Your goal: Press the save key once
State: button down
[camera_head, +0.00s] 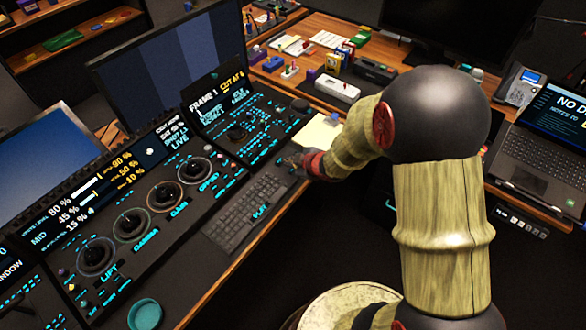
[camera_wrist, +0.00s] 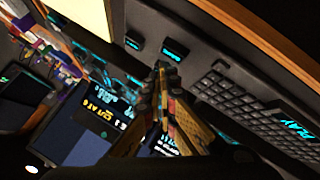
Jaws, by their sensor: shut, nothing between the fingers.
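The trackball panel (camera_head: 226,176) is a long black console with cyan-lit labels and runs diagonally through the head view. In the wrist view two small dark keys with cyan marks, a farther-left key (camera_wrist: 133,43) and a nearer key (camera_wrist: 173,52), sit on the bare black strip. Their lettering is too small to read, so I cannot tell which is the save key. My gripper (camera_wrist: 160,68) is shut and empty, its tips just beside the nearer key; I cannot tell if they touch. In the head view my gripper (camera_head: 289,160) is over the panel's right part.
A keyboard block (camera_head: 246,208) with a cyan PLAY label lies left of my gripper. Yellow notes (camera_head: 317,134) lie beyond it. A laptop (camera_head: 550,140) stands at right.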

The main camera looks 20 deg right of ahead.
aim_at(292, 170)
jog(key=shift+f, duration=0.1)
jog(key=shift+f+b, duration=0.3)
jog(key=shift+f, duration=0.05)
jog(key=shift+f+b, duration=0.4)
jog(key=shift+f, duration=0.15)
dwell(1.0)
jog(key=shift+r, duration=0.1)
jog(key=shift+r+p, duration=0.9)
notch_tip(292, 170, up, 5)
jog(key=p, duration=0.5)
jog(key=shift+r, duration=0.1)
dwell(0.7)
